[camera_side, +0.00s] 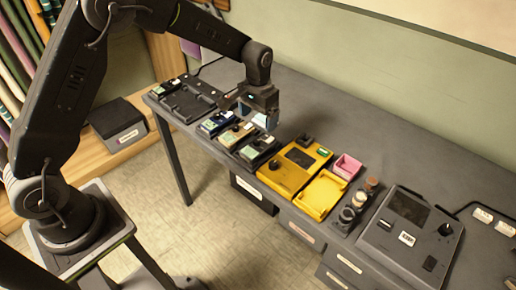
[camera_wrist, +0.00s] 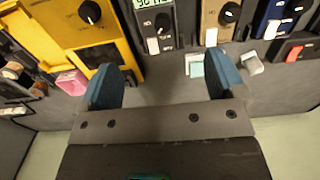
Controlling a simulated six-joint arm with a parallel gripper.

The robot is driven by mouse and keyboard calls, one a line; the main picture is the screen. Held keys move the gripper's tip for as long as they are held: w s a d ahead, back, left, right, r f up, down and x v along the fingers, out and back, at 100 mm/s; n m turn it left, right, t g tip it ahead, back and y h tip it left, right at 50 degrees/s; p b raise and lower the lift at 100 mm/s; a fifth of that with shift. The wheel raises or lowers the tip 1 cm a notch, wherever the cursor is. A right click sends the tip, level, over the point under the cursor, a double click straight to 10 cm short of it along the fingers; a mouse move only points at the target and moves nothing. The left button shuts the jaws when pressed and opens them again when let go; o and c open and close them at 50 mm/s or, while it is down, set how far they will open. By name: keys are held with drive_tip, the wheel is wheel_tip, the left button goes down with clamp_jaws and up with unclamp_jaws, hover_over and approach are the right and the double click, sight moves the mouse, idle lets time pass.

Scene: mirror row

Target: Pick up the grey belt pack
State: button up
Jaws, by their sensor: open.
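The grey belt pack (camera_side: 259,150) lies on the table between a tan belt pack (camera_side: 236,135) and a large yellow unit (camera_side: 293,168). In the wrist view the grey belt pack (camera_wrist: 155,24) shows at the top, with a dark knob and a small display, cut off by the frame edge. My gripper (camera_side: 262,117) is above the back of the belt pack row. In the wrist view my gripper (camera_wrist: 160,66) is open with blue fingers wide apart.
A blue belt pack (camera_side: 216,123) stands left of the tan one, with a black tray (camera_side: 185,100) farther left. A yellow tray (camera_side: 321,193), a pink bin (camera_side: 347,166) and a grey console (camera_side: 410,230) stand to the right. Small pale blocks (camera_wrist: 251,64) lie near the right finger.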

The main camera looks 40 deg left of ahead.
sight(259, 141)
drive_tip(key=f, duration=1)
drive_tip(key=shift+d+f, duration=0.2)
drive_tip(key=shift+f, duration=0.1)
drive_tip(key=c, duration=1)
drive_tip(key=shift+c, duration=0.4)
